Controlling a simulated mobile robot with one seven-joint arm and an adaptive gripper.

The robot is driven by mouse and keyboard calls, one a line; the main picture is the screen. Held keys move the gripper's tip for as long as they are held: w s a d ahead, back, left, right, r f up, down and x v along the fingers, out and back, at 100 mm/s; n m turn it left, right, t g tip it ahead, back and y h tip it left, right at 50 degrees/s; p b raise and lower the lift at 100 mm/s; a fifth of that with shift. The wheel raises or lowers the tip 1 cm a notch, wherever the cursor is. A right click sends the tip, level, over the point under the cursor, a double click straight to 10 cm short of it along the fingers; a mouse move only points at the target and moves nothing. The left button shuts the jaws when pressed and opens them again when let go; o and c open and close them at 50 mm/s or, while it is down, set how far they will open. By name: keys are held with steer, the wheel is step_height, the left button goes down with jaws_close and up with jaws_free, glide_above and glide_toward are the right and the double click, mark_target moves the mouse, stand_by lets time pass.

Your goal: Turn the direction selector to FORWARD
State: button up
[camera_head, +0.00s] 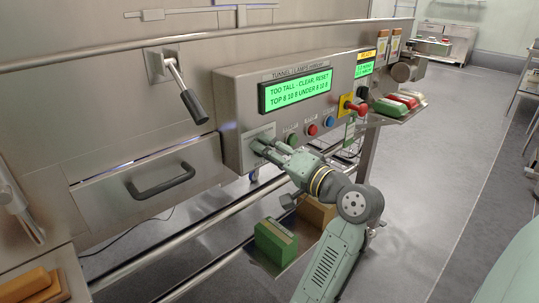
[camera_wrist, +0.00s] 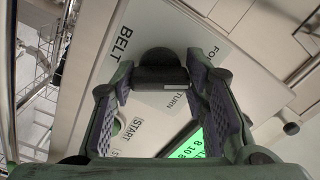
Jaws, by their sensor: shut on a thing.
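The direction selector (camera_wrist: 159,57) is a dark round knob with a dark grip bar, on a pale plate (camera_wrist: 152,18) lettered BELT. A label starting "FO" is at the plate's upper right, and one ending "TURN" is just below the knob; both are partly cut off or covered. My gripper (camera_wrist: 160,80) is shut on the knob's grip bar, one finger on each side. In the head view my gripper (camera_head: 262,145) reaches the lower left of the control box, where its fingers hide the knob. I cannot tell which label the knob points to.
The control box (camera_head: 230,92) carries a green display (camera_head: 295,92) reading "TOO TALL - CLEAR, RESET". Green (camera_head: 291,139), red (camera_head: 312,130) and blue (camera_head: 328,122) buttons sit close by my gripper. A lever (camera_head: 185,90) projects at left. A green box (camera_head: 275,243) is below.

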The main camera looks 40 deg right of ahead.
stand_by(0.4)
steer(key=o, duration=1.2)
steer(key=shift+c, duration=0.2)
steer(key=s, duration=1.2)
steer(key=shift+d, duration=0.45)
